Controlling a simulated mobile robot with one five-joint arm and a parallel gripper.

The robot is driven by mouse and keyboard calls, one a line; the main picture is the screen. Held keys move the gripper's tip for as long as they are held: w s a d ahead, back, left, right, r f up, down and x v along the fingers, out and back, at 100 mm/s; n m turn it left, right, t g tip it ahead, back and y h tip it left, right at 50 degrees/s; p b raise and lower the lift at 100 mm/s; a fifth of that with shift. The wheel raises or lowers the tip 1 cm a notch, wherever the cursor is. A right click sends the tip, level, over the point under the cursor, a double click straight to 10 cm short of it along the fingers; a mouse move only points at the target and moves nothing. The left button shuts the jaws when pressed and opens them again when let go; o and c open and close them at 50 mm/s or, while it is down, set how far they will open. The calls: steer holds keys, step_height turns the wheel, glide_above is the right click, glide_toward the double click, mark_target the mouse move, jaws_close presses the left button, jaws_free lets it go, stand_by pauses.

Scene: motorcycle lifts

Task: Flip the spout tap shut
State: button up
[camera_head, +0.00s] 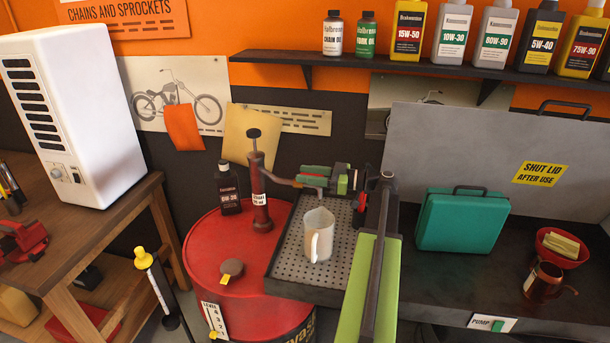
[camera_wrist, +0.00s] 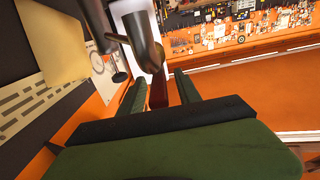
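A red hand pump (camera_head: 260,190) stands on the red drum (camera_head: 225,250), its grey spout (camera_head: 285,181) reaching right. A pale jug (camera_head: 318,235) stands upright on the perforated drip tray (camera_head: 290,272), below the spout's end. My gripper (camera_head: 305,175), with green fingers, is at the spout's end and hides part of it; I cannot make out the tap lever there. In the wrist view my gripper (camera_wrist: 160,88) has its two fingers apart, with a dark red part (camera_wrist: 158,92) seen between them. The curved grey pipe (camera_wrist: 142,40) lies just beyond the fingertips. Contact is unclear.
A dark oil bottle (camera_head: 228,192) stands behind the pump on the drum. A green case (camera_head: 462,220) and a red funnel (camera_head: 562,250) are on the bench at right. A shelf (camera_head: 400,64) of bottles runs above. A white cabinet (camera_head: 75,110) stands at left.

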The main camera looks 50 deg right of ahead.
steer(key=shift+w+a, duration=0.2)
steer(key=shift+w, duration=0.15)
jaws_close()
stand_by(1.2)
